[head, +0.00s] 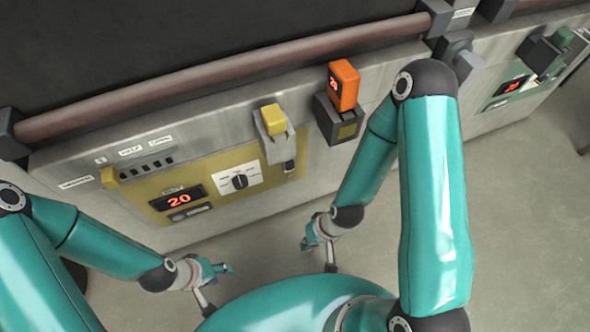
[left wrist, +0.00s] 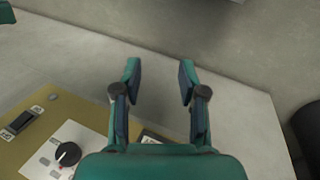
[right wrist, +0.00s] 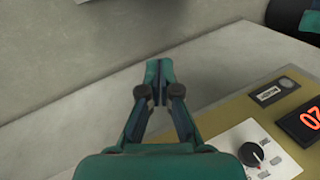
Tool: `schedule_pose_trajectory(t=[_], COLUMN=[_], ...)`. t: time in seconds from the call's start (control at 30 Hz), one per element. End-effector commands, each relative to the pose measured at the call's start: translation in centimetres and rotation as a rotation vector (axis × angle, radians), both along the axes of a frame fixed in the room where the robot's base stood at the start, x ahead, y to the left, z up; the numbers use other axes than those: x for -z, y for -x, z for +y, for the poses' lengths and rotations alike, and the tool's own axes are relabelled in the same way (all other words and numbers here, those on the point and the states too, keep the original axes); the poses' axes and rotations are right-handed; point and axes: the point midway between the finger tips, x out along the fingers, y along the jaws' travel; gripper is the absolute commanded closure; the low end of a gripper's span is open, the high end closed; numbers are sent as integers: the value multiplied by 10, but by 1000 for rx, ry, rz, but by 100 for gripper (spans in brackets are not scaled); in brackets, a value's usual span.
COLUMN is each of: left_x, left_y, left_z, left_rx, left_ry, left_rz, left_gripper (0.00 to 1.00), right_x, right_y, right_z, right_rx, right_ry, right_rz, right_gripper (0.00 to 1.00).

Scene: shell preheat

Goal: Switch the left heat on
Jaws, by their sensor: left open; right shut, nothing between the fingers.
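A yellow control panel (head: 215,205) on the grey front of the unit carries a red display reading 20 (head: 179,199) and a black rotary knob (head: 240,181) on a white dial plate. A knob also shows in the left wrist view (left wrist: 68,153) and right wrist view (right wrist: 251,154). I cannot read which control is marked left heat. My left gripper (head: 218,288) is open and empty, below the panel in the head picture. My right gripper (head: 318,256) is shut and empty, to its right. Neither gripper appears to touch a control.
A yellow-topped lever (head: 272,119) stands right of the knob. An orange device (head: 343,85) sits in a dark holder (head: 340,121). A reddish rail (head: 220,72) runs above the panel. A green panel (head: 512,85) is at far right. Grey floor lies open at right.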

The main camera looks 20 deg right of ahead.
Motion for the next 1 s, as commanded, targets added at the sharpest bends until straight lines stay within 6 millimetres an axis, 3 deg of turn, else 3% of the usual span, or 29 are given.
schedule_pose_trajectory(t=[0.13, 0.27, 0.33, 0.43, 0.6, 0.73, 0.87, 1.0], left_x=[0, 4, 12, 33, 92, 147, 198, 241], left_y=[0, 0, 0, 0, 0, 0, 0, 0], left_z=[0, 0, 0, 0, 0, 0, 0, 0], left_rx=[0, 0, 1, 0, 0, 0, 0, 0], left_ry=[0, 0, 0, 0, 0, 0, 0, 0], left_rz=[0, 0, 0, 0, 0, 0, 0, 0], left_gripper=[58, 38, 35, 35, 35, 35, 35, 35], right_x=[0, 2, 7, 17, 29, 17, -6, -26], right_y=[0, -3, -12, -35, -99, -140, -150, -132], right_z=[0, -2, -5, -28, -62, -94, -117, -127], right_rx=[0, -8, -34, -116, -377, -659, -962, -1258], right_ry=[0, 0, -2, 1, 68, 220, 440, 673], right_rz=[0, -16, -60, -191, -612, -1024, -1400, -1703], right_gripper=[100, 100, 100, 100, 100, 100, 100, 100])
